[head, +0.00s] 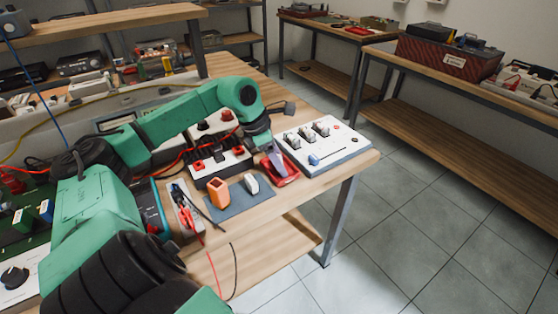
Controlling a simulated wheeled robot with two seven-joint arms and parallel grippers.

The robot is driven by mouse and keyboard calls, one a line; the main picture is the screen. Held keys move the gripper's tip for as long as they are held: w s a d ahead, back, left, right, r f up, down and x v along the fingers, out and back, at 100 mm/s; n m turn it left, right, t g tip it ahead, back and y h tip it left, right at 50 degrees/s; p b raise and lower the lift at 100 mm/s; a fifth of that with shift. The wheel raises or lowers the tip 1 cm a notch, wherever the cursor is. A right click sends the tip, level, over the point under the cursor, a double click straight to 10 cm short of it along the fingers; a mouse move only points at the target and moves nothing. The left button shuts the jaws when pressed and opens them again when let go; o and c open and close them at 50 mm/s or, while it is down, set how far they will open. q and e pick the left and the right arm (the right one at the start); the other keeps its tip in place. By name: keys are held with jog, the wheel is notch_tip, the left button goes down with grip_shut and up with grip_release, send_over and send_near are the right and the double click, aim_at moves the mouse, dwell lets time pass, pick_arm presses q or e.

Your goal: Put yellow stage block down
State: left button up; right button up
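My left arm reaches in from the left over the workbench (290,217). My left gripper (279,165) points down over a small red tray (291,180) near the bench's right end. The gripper is small and its fingers are hard to separate, so I cannot tell whether it is open or shut. I cannot make out a yellow stage block; anything between the fingers is hidden. An orange block (217,192) and a white block (252,184) stand on a blue-grey mat (237,205) left of the gripper. My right gripper is not in view.
A white panel with knobs (325,146) lies right of the gripper. A black-and-white device with red parts (218,167) sits behind the mat. A tray with red and black leads (183,207) lies left. Another bench with equipment (450,54) stands across tiled floor.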

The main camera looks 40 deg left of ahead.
pick_arm(q)
jog(key=shift+r+p, duration=0.3)
jog(key=b+v, duration=0.4)
jog(key=v, duration=0.1)
jog(key=shift+s+a+f, duration=0.1)
jog(key=v, duration=0.7)
